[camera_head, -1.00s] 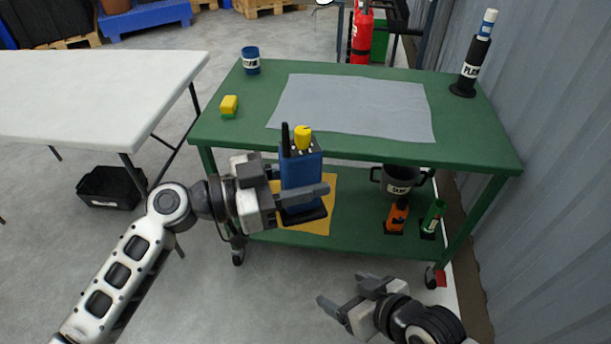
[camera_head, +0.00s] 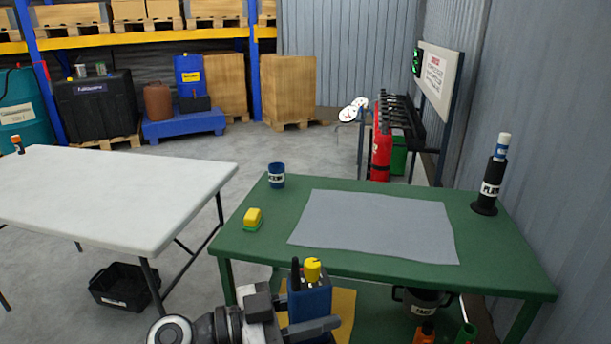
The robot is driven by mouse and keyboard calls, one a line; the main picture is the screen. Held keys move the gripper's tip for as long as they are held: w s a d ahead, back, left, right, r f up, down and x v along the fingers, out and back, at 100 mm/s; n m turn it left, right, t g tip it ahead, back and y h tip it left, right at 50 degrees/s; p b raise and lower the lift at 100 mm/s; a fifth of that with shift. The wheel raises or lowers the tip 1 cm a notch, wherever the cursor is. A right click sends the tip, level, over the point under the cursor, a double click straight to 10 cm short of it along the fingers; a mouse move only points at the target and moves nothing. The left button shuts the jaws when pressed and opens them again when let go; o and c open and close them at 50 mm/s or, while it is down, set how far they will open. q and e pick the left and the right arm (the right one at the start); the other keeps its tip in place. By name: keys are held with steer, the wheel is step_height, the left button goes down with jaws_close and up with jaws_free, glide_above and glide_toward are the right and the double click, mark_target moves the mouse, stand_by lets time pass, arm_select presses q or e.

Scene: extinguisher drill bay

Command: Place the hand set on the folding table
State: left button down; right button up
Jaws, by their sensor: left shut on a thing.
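The hand set (camera_head: 308,298) is a blue handheld radio with a yellow knob and a short black antenna, upright at the bottom of the head view. My left gripper (camera_head: 300,326) is shut on it, in front of the green table's near edge. The folding table (camera_head: 110,195) has a white top and dark legs and stands at the left, apart from the hand set. Its top is mostly bare, with one small orange-topped item (camera_head: 18,144) at its far left corner. My right gripper is not in view.
A black crate (camera_head: 122,287) lies on the floor under the folding table. A wall borders the right.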

arm_select(q)
steer(key=s+a+r+n+t+y, duration=0.1)
steer(key=s+a+n+t+y, duration=0.1)
steer(key=a+n+t+y, duration=0.7)
steer(key=shift+s+t, duration=0.3)
steer(key=shift+t, duration=0.8)
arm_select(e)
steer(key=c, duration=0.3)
arm_select(q)
step_height(320, 180, up, 11)
steer(key=s+a+m+g+h, duration=0.2)
steer(key=a+m+g+h, duration=0.1)
steer(key=m+g+h, duration=0.2)
steer(key=shift+h, duration=0.6)
